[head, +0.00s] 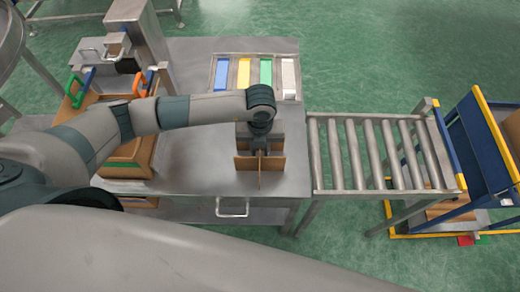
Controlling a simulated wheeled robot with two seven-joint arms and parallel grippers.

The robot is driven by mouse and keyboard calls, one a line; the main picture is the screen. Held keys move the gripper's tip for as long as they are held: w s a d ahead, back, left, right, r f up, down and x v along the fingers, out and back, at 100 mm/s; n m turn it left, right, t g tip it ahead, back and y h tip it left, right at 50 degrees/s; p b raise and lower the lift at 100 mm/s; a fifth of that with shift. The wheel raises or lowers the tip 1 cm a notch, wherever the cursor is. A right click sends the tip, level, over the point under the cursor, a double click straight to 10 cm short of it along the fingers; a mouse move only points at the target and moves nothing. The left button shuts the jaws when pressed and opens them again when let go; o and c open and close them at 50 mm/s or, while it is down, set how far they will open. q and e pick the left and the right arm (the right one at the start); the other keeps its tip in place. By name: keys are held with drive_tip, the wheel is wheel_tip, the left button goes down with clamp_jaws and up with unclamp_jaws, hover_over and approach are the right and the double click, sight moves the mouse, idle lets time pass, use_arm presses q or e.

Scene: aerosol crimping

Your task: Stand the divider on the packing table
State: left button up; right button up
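The divider (246,164) is a set of crossed brown cardboard panels near the front right of the steel packing table (200,170). It is upright, with one panel running left to right and another toward me. I cannot tell if its lower edge touches the table. My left gripper (260,150) reaches in from the left and points down over the divider's middle. Its dark fingers look closed on the panel where the panels cross; they are small and partly hidden. My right gripper is not in view.
A cardboard box (143,150) and orange- and green-handled tools (139,84) are at the table's left. Blue, yellow, green and pale strips (244,73) lie at the back. A roller conveyor (375,155) adjoins the right edge, with a blue-yellow cart (482,140) beyond.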

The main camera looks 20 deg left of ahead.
use_arm(q)
drive_tip(key=shift+r, duration=0.15)
drive_tip(key=shift+r, duration=0.1)
drive_tip(key=shift+r, duration=0.3)
wheel_tip(320, 180, up, 10)
drive_tip(key=b, duration=0.4)
drive_tip(key=shift+r, duration=0.65)
